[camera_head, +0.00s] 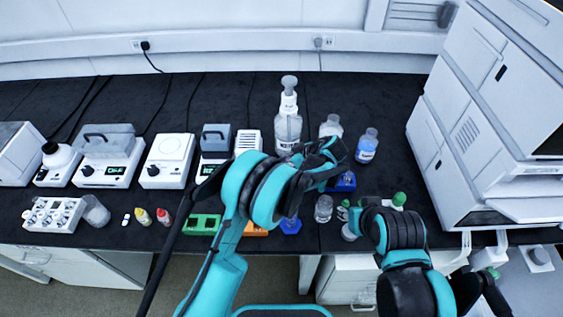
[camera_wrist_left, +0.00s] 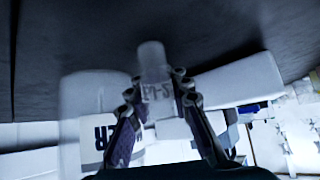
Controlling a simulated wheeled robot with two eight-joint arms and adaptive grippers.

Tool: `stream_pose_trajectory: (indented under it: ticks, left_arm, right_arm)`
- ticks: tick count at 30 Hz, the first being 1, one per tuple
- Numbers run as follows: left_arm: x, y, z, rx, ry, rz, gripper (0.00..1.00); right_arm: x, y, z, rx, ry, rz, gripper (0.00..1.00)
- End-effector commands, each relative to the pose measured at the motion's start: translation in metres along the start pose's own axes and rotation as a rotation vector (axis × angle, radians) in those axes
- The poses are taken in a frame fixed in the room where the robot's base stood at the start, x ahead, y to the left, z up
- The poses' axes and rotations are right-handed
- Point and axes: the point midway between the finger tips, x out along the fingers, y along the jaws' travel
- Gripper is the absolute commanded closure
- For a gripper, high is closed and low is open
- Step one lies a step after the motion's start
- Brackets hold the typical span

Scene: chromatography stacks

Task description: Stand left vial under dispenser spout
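The dispenser (camera_head: 288,128), a clear pump bottle with a white top, stands at the back middle of the bench. My left gripper (camera_head: 328,158) is in front and to the right of it, above the bench. In the left wrist view, a small clear vial (camera_wrist_left: 154,62) with a dark-lettered label sits between the fingertips of this gripper (camera_wrist_left: 157,90), which look closed on it. A large white label with dark letters (camera_wrist_left: 104,137) lies behind the fingers. In the head view the vial is hidden by the gripper.
Two bottles (camera_head: 366,146) (camera_head: 331,127) stand right of the dispenser. A clear jar (camera_head: 323,208) and green-capped items (camera_head: 399,199) are near the front. A large white instrument (camera_head: 490,120) fills the right. Small devices (camera_head: 168,160) line the left.

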Motion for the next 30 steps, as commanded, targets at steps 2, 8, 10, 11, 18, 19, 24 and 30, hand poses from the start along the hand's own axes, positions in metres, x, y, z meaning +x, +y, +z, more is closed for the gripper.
stream_pose_trajectory:
  ticks: [2, 8, 10, 11, 18, 19, 24, 30]
  left_arm:
    - [-0.001, 0.0, 0.0, 0.0, 0.0, 0.0, 0.73]
    - [-0.001, 0.0, 0.0, 0.001, 0.0, 0.0, 0.73]
    - [-0.002, 0.0, -0.001, 0.001, 0.0, 0.0, 0.73]
    - [-0.002, 0.0, -0.002, 0.001, 0.0, 0.0, 0.73]
    - [-0.041, 0.0, -0.005, 0.004, 0.0, 0.002, 0.73]
    - [-0.048, 0.001, -0.005, 0.004, 0.0, 0.003, 0.73]
    - [-0.086, 0.001, -0.005, 0.003, 0.0, 0.002, 0.73]
    - [-0.115, 0.0, -0.004, 0.002, 0.0, 0.001, 0.73]
  right_arm:
    - [0.0, 0.0, 0.0, 0.0, 0.0, 0.0, 0.6]
    - [0.0, 0.0, 0.0, 0.0, 0.0, 0.0, 0.6]
    - [-0.001, 0.0, -0.001, 0.0, 0.0, 0.0, 0.6]
    - [-0.002, 0.0, -0.002, 0.0, 0.0, 0.0, 0.6]
    - [-0.015, 0.0, -0.011, 0.0, 0.0, 0.0, 0.6]
    - [-0.017, 0.0, -0.012, 0.0, 0.0, 0.0, 0.6]
    - [-0.027, 0.0, -0.019, 0.0, 0.0, 0.0, 0.6]
    - [-0.033, 0.0, -0.024, 0.0, 0.0, 0.0, 0.6]
